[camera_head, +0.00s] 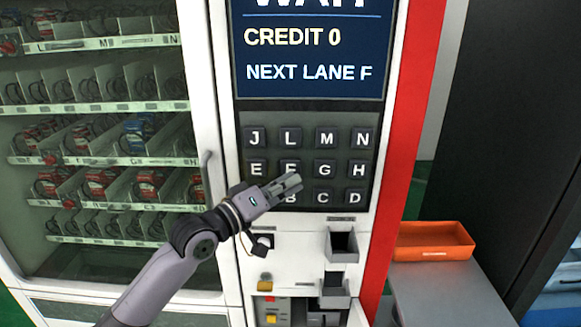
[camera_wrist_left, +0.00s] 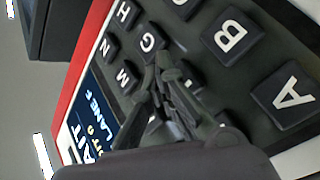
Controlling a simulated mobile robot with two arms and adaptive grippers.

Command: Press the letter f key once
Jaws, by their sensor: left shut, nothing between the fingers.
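The keypad (camera_head: 307,204) is a dark panel of black keys with white letters on the machine front. The F key (camera_head: 290,166) is in its middle row, between E and G, with its lower part hidden by my gripper. My left gripper (camera_head: 294,183) is shut and empty, its tips at the lower edge of the F key, just above the B key (camera_head: 291,197). In the left wrist view the shut fingers (camera_wrist_left: 165,65) reach in between the G key (camera_wrist_left: 150,39) and B key, covering the F key's letter. I cannot tell whether the tips touch it. My right gripper is out of view.
The screen (camera_head: 310,50) above reads "CREDIT 0" and "NEXT LANE F". Shelves of boxed goods (camera_head: 100,110) stand behind glass at left. Small trays (camera_head: 342,243) stick out below the keypad. An orange tray (camera_head: 432,254) sits at right.

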